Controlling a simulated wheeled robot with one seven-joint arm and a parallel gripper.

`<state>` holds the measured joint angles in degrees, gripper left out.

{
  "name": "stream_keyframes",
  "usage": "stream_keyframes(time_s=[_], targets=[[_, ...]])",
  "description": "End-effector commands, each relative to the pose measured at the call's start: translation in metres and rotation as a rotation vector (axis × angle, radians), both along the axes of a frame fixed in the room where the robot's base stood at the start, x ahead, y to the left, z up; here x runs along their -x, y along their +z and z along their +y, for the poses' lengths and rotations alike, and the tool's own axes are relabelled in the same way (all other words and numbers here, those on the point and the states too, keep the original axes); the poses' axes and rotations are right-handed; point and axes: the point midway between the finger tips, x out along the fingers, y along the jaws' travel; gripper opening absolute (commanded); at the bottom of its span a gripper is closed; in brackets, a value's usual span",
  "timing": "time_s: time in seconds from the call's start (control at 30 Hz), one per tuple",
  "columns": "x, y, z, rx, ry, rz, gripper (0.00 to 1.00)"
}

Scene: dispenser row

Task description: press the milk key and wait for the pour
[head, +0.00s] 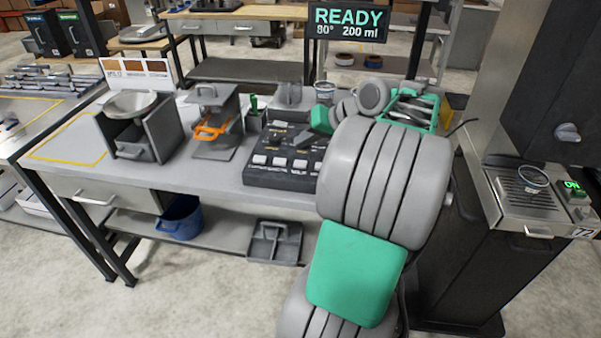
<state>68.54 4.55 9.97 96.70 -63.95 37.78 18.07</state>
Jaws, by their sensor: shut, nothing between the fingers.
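My arm comes up from the bottom and covers the panel's right end. A display (348,22) above reads READY, 80°, 200 ml. No pour is visible.
A bowl on a grey stand (168,130) and a stand with an orange handle (212,131) are left of the panel. A green crate (436,113) is behind my arm. A machine with a drip tray (515,215) and an ON light stands right.

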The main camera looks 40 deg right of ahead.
Motion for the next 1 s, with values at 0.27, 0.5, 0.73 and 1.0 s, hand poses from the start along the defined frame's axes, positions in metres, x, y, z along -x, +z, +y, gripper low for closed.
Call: stream_keyframes(time_s=[0.27, 0.5, 0.73, 1.0], targets=[[0.0, -0.035, 0.0, 0.0, 0.001, -0.001, 0.0], [0.0, -0.036, 0.0, 0.001, 0.001, 0.0, 0.0], [0.0, -0.036, 0.0, 0.0, 0.0, 0.0, 0.0], [0.0, -0.036, 0.0, 0.0, 0.0, 0.0, 0.0]])
